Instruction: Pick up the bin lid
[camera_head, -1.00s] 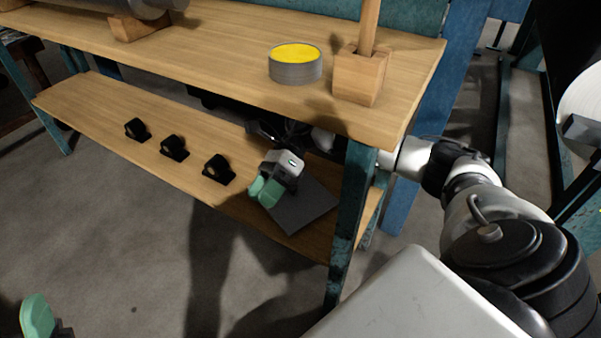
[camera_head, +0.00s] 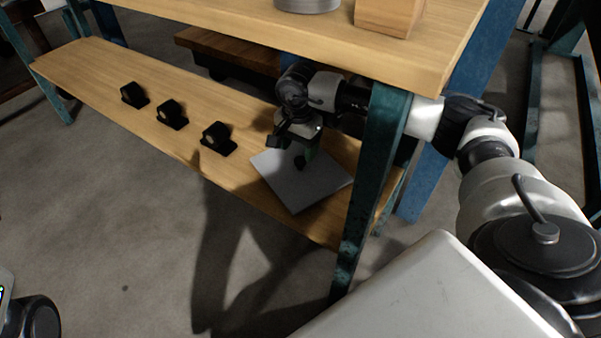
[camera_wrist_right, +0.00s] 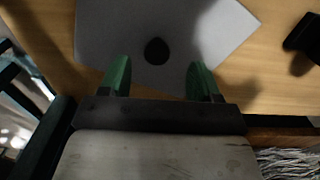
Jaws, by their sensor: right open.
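The bin lid is a flat grey square plate (camera_head: 290,188) lying near the right end of the lower wooden shelf. In the right wrist view the lid (camera_wrist_right: 105,35) has a round black knob (camera_wrist_right: 156,51) in its middle. My right gripper (camera_head: 304,158) points down over the lid, beneath the tabletop. In the wrist view its two green fingers (camera_wrist_right: 160,78) are open and apart, with the knob lying ahead between their tips. The fingers hold nothing. I cannot tell the exact height above the lid. My left gripper is out of view.
Several small black blocks on plates (camera_head: 169,113) stand in a row left of the lid on the lower shelf (camera_head: 75,65). The tabletop (camera_head: 230,22) is above my right arm. A teal table leg (camera_head: 368,180) stands close to my forearm. The floor in front is clear.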

